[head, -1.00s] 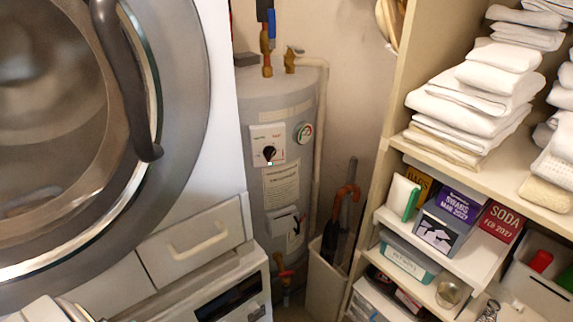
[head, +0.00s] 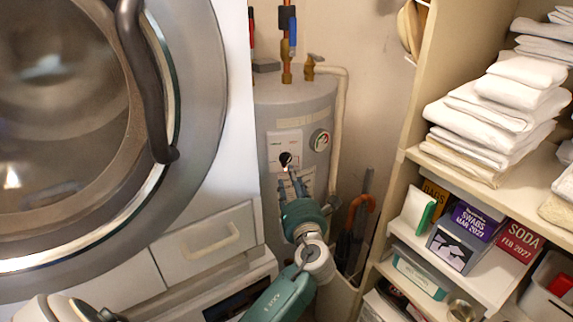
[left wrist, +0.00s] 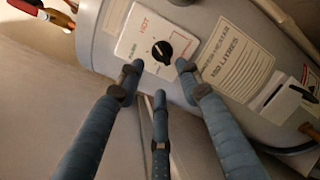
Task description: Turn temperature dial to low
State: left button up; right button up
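The temperature dial (head: 285,159) is a black round knob on a white panel (head: 278,136) on the front of a grey water heater (head: 298,104). In the left wrist view the dial (left wrist: 162,51) sits below the red word HOT; its exact setting is too small to read. My left gripper (head: 290,179) is just below and in front of the dial in the head view. In the left wrist view its fingers (left wrist: 159,78) are spread and empty, with the dial just beyond and between the two upper fingertips. Contact cannot be told. My right gripper is not in view.
A large washer door (head: 175,140) stands close on the left, with a drawer (head: 207,241) below. Shelves with folded towels (head: 495,110) and boxes stand on the right. Pipes top the heater.

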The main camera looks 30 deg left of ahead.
aim_at(285, 162)
pick_arm(q)
jog(key=x, duration=0.7)
jog(key=shift+w+a+f+p, duration=0.1)
jog(key=shift+w+p, duration=0.1)
jog(key=shift+p, duration=0.2)
jog(key=shift+w+a, duration=0.3)
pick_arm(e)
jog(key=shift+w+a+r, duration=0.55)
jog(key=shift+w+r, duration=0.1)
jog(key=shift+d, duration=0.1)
pick_arm(q)
jog(key=c, duration=0.8)
grip_shut()
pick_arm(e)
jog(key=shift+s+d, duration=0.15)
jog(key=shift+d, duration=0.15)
